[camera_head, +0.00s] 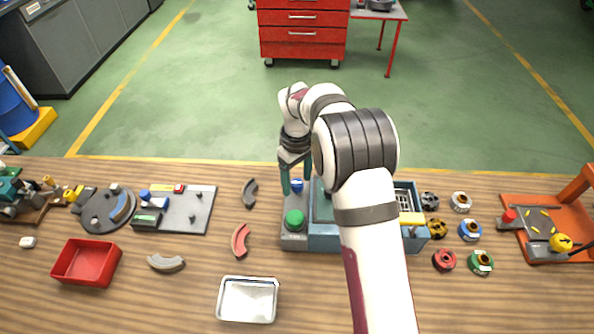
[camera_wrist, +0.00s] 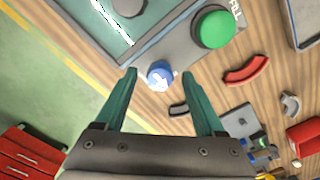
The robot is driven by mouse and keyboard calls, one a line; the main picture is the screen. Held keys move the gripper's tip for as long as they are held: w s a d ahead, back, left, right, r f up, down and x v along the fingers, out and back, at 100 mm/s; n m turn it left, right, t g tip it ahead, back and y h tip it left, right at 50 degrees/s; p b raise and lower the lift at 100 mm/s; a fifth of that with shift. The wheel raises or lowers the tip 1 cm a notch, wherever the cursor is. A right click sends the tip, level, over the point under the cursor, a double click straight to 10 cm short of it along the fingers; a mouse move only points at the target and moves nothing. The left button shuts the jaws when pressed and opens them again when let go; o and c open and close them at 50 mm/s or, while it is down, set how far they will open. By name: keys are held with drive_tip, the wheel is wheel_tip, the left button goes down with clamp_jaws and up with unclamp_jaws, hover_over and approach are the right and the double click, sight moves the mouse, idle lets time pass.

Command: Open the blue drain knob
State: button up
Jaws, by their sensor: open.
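The blue drain knob (camera_head: 297,184) sits on the grey left end of the blue-grey machine (camera_head: 325,238), behind a green button (camera_head: 294,219). In the wrist view the blue knob (camera_wrist: 160,74) has a white arrow on top and lies between and just beyond my fingertips. My gripper (camera_head: 297,188) points down over the knob, with its two teal fingers apart, one on each side. In the wrist view my gripper (camera_wrist: 163,78) is open with nothing held. Whether a finger touches the knob cannot be told. My arm hides the machine's middle.
A green button (camera_wrist: 214,28) stands close to the knob. Red and dark curved pieces (camera_head: 240,240) lie left of the machine, with a metal tray (camera_head: 247,318) in front. A red bin (camera_head: 60,272) is at left. Several round knobs (camera_head: 443,260) lie right.

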sight(297, 182)
wheel_tip(297, 182, up, 16)
drive_tip(key=shift+f, duration=0.15)
drive_tip(key=s+d+r+m, duration=0.2)
drive_tip(key=s+d+m, duration=0.1)
drive_tip(key=s, duration=0.4)
drive_tip(key=s+d+r+m, duration=0.2)
drive_tip(key=s+d+m, duration=0.1)
drive_tip(key=s, duration=0.4)
drive_tip(key=s+d+f+m+y, duration=0.1)
drive_tip(key=s+f+m, duration=0.2)
drive_tip(key=s, duration=0.7)
drive_tip(key=s+d+f+m, duration=0.2)
drive_tip(key=s+f+m, duration=0.2)
drive_tip(key=s, duration=0.6)
drive_tip(key=shift+s+d+m+y, duration=0.15)
drive_tip(key=shift+s+m+y, duration=0.2)
drive_tip(key=shift+m, duration=0.55)
